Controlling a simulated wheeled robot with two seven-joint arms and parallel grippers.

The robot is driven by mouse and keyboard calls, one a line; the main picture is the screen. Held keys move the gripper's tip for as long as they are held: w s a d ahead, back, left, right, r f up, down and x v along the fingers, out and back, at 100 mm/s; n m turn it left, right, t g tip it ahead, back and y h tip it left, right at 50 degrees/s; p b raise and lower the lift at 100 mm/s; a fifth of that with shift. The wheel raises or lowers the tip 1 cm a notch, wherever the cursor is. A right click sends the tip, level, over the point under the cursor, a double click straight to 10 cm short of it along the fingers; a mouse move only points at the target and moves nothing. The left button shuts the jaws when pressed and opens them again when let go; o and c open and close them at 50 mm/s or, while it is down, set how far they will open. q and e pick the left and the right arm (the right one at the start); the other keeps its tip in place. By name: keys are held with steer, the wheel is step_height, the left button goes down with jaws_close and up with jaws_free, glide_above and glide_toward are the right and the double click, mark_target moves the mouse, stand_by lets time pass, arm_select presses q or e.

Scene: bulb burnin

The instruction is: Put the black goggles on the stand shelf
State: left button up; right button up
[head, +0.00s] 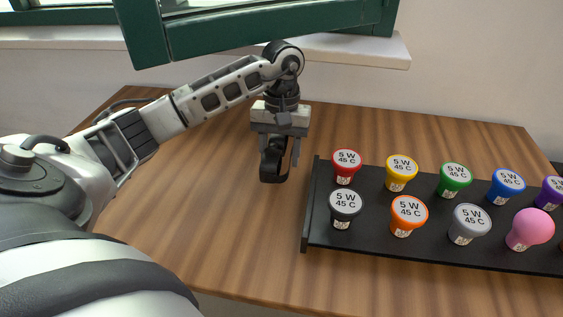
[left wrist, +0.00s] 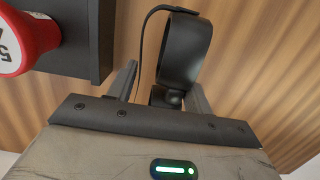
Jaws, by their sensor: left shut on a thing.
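The black goggles (head: 272,168) hang from my left gripper (head: 281,155), which points down over the wooden table, left of the black rack. In the left wrist view the goggles (left wrist: 186,48) show as a curved black band with a thin loop of cord or strap. Their lower part sits between the two fingers of the left gripper (left wrist: 163,95), which is shut on them. Whether the goggles touch the table is hard to tell. I cannot pick out a stand shelf in either view. My right gripper is not in view.
A black rack (head: 316,205) with several coloured bulbs stands close on the right. Its red bulb (head: 346,166) is nearest the gripper at the back. A green window frame (head: 270,32) and white sill (head: 385,50) overhang behind. The wooden table (head: 215,215) is clear at left.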

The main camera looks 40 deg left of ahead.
arm_select(q)
steer(key=shift+f, duration=1.65)
steer(key=shift+f, duration=0.25)
steer(key=o, duration=1)
steer(key=shift+r, duration=0.1)
steer(key=shift+c, duration=0.2)
